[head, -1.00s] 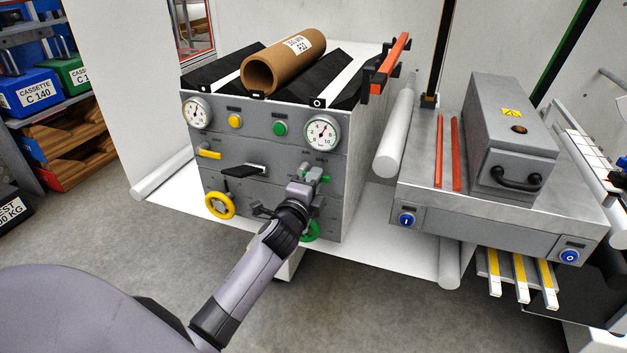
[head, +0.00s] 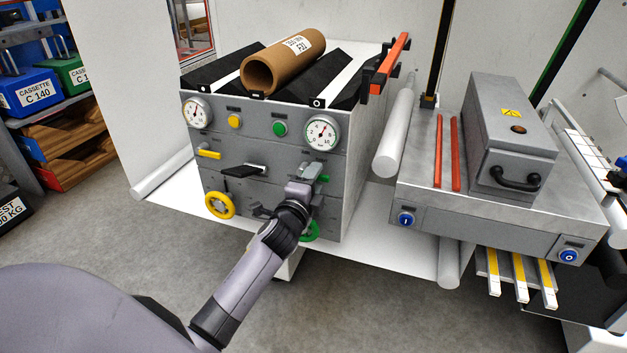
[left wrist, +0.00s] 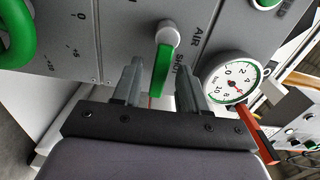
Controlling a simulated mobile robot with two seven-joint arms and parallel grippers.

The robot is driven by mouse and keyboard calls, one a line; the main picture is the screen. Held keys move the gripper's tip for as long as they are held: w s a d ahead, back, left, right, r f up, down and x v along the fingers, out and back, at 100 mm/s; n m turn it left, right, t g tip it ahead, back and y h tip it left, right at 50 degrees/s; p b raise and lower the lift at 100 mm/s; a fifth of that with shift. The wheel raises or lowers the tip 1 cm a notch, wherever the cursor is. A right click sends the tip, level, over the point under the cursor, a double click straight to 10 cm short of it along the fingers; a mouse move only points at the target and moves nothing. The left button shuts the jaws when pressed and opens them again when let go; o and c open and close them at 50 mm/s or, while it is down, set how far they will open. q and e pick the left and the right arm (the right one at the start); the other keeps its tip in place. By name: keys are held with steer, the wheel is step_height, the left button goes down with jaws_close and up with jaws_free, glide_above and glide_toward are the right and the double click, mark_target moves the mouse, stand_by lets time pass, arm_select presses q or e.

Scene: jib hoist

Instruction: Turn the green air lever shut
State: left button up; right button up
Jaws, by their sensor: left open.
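The green air lever (left wrist: 162,68) hangs from a round grey pivot on the grey panel, by the words AIR and SHUT. In the left wrist view my left gripper (left wrist: 160,84) is open, with one finger on each side of the lever. A gap shows on both sides. My right gripper is not in view.
A pressure gauge (head: 322,132) sits above the gripper. A green handwheel (head: 311,231) is just below it. A yellow handwheel (head: 220,205) and a black lever (head: 240,171) are to the left. A cardboard tube (head: 285,62) lies on top of the cabinet.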

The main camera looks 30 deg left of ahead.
arm_select(q)
steer(key=p+v, duration=0.1)
steer(key=v, duration=0.6)
stand_by(0.6)
